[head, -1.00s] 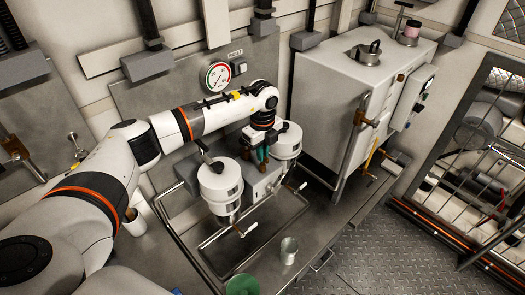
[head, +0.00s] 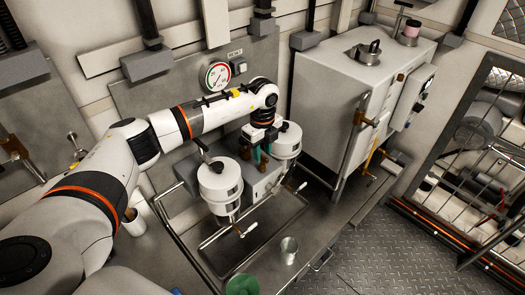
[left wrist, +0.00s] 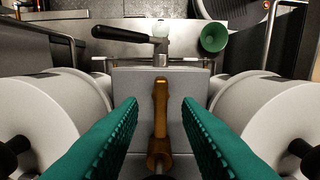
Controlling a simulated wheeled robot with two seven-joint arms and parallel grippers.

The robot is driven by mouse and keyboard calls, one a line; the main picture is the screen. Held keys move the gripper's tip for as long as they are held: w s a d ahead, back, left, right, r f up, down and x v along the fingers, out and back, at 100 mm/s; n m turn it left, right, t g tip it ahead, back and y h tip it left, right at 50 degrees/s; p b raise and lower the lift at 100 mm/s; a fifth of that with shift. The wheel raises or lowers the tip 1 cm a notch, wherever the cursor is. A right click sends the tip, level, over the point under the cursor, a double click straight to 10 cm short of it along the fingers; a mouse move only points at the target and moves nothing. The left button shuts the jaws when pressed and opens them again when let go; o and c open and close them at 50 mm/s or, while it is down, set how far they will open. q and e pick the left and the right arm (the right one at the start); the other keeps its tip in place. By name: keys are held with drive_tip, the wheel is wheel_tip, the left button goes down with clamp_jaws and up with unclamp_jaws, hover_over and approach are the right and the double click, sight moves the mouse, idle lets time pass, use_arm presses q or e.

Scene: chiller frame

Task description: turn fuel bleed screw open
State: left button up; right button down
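In the left wrist view, a brass-coloured bar (left wrist: 160,112), which looks like the bleed screw, stands out over a grey block (left wrist: 193,110) between two white canisters. My left gripper (left wrist: 160,102) has its green ribbed fingers apart, one on each side of the bar, with a visible gap to both. In the head view, my left gripper (head: 262,154) points down between the front white canister (head: 220,183) and the rear one (head: 288,141); it hides the screw there. My right gripper is not in view.
A black-handled lever (left wrist: 130,35) lies beyond the block in the left wrist view. A green cup (head: 242,285) and a metal cup (head: 289,249) stand on the bench. A large grey cabinet (head: 328,95) is to the right. A pressure gauge (head: 218,76) is on the back wall.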

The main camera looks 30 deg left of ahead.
sight(263, 155)
use_arm(q)
wheel_tip(263, 155, up, 12)
drive_tip(key=b, duration=0.2)
drive_tip(key=shift+f+b, duration=0.2)
drive_tip(key=shift+b, duration=0.15)
drive_tip(key=shift+f, duration=0.1)
